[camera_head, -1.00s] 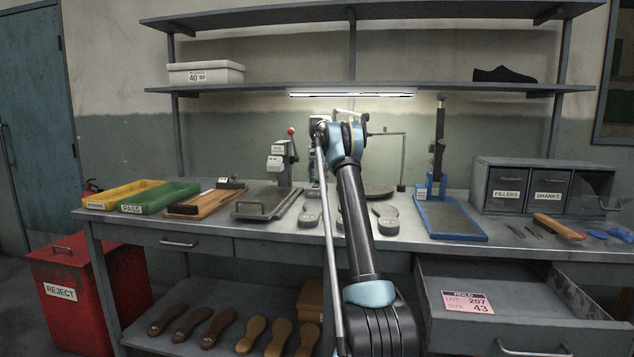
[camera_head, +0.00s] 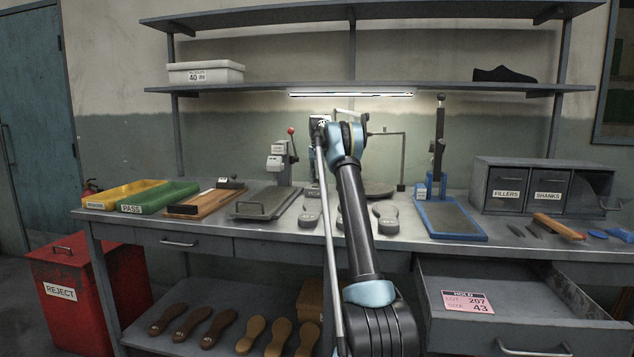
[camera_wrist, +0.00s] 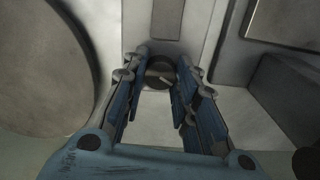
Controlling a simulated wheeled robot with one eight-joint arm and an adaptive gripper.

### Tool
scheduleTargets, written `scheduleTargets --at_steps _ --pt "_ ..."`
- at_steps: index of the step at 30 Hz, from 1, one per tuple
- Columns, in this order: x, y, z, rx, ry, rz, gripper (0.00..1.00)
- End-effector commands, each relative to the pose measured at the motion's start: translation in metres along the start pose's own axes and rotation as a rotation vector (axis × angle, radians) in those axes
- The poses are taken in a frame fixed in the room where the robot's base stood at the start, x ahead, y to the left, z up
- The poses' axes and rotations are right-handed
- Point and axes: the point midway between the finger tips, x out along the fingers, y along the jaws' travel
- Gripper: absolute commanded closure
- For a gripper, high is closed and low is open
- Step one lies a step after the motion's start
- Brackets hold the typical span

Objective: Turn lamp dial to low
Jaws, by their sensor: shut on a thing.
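In the wrist view, a small round dark dial (camera_wrist: 158,70) with a pale pointer mark sits on a grey metal face. The pointer slants toward the lower right. The fingers of my gripper (camera_wrist: 163,78) lie on either side of the dial and are shut on it. Any markings around the dial are too small to read. In the head view, a lit strip lamp (camera_head: 352,92) hangs under the lower shelf. My arm stands in front of the bench's middle there and hides the dial and fingertips.
The bench (camera_head: 280,240) carries a green tray (camera_head: 160,197), a yellow tray (camera_head: 122,194), a small press (camera_head: 281,160), a blue-based stand (camera_head: 450,220) and a drawer cabinet (camera_head: 545,187). An open drawer (camera_head: 510,335) juts out at the lower right.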

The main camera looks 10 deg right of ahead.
Motion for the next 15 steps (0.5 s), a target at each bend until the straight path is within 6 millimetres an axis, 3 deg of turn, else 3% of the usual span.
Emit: scheduleTargets --at_steps 15 --pt "0.0 -0.0009 0.0 -0.363 0.001 -0.001 0.97"
